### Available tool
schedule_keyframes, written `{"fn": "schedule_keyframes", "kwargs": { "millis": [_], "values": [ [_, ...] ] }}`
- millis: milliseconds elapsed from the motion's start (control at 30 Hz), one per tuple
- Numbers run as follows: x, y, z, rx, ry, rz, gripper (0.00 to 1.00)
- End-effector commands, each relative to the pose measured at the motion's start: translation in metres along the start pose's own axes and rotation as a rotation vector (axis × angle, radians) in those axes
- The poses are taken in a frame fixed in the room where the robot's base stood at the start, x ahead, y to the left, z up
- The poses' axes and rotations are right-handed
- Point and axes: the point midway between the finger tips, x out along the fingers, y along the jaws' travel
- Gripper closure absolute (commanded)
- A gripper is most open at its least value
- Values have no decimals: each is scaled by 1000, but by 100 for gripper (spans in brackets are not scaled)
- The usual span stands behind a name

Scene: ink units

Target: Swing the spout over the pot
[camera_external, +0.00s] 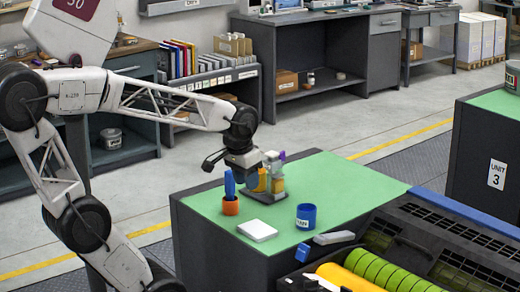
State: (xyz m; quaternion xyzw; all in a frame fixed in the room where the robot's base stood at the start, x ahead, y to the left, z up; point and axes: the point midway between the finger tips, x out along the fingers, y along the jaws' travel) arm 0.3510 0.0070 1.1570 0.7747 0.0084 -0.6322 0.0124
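A small ink unit stands on the green tabletop (345,185). It has a dark base plate (275,216), yellow parts (277,185) and a pale grey upper body (270,163) with a purple piece (282,156) on top. I cannot make out which part is the spout.
A white flat box (257,230) and a grey block (334,237) lie near the front. A dark machine with yellow and green rollers (374,271) borders the table. The green top's back right is clear.

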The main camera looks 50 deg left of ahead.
Motion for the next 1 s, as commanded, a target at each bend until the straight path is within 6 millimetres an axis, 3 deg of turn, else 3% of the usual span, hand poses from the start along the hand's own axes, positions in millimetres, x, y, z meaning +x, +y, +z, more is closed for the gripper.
{"fn": "schedule_keyframes", "kwargs": {
  "millis": [533, 1000],
  "values": [
    [-15, -44, -122, -151, -95, -21, 63],
    [-6, -100, -219, -280, -174, -37, 63]
  ]
}}
